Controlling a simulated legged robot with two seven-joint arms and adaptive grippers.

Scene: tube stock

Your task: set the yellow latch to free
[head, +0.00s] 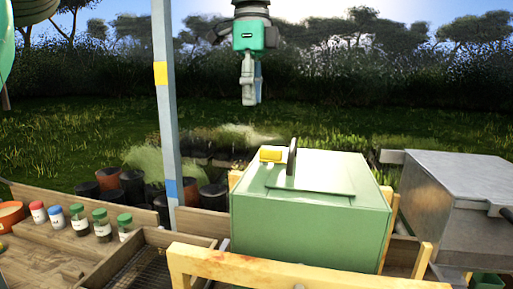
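A yellow block (271,154), which looks like the yellow latch, sits on top of the green box (310,222) near its back left edge. An upright black handle or lever (292,158) stands just to its right. I cannot tell the latch's setting at this size. My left gripper (251,100) hangs pointing down at the upper middle, above the latch and well apart from it. Its fingers look close together from this side, and I cannot tell whether they are open. Nothing shows held in it. My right gripper is not in view.
A grey post (167,120) with yellow and blue bands stands left of the box. A wooden rail (290,274) runs in front. A metal box (460,185) stands at the right. Several capped jars (101,228) line the wooden tray at left. Air above the green box is clear.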

